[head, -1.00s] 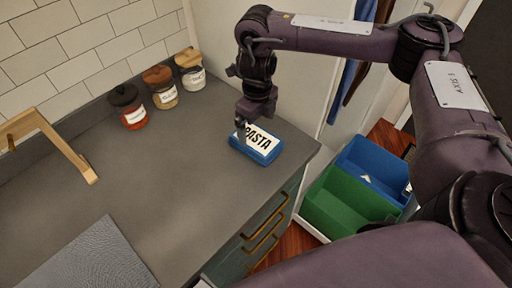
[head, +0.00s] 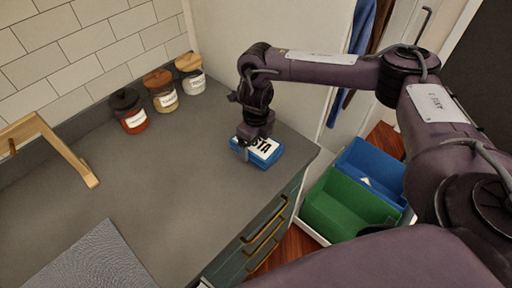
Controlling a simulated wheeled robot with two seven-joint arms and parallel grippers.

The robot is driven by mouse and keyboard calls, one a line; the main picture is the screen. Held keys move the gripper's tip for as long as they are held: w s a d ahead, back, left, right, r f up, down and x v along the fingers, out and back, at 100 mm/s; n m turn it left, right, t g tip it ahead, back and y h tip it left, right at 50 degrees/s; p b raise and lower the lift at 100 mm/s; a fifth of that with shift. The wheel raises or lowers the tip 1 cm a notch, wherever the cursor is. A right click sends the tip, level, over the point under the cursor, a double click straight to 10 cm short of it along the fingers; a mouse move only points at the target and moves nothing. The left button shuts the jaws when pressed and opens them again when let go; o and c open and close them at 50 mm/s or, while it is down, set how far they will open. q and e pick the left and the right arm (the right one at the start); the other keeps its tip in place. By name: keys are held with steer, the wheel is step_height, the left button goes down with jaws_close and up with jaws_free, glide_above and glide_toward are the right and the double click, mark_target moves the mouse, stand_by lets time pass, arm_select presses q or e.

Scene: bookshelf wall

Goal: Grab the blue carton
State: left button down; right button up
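The blue carton (head: 268,153) with a white label, partly reading "STA", lies flat on the grey counter near its right end. My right gripper (head: 243,150) is lowered over the carton's left part, with a finger down at its near left side. The gripper hides part of the label. I cannot tell whether the fingers are closed on the carton, since the far finger is hidden. My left gripper is not in view.
Three lidded jars (head: 163,91) stand at the back by the tiled wall. A wooden stand (head: 62,150) and a grey textured mat (head: 92,262) are at the left. Green (head: 345,208) and blue (head: 372,170) bins sit below, right of the counter. The counter's middle is clear.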

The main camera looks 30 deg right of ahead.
steer(key=c, duration=0.6)
steer(key=shift+r, duration=0.1)
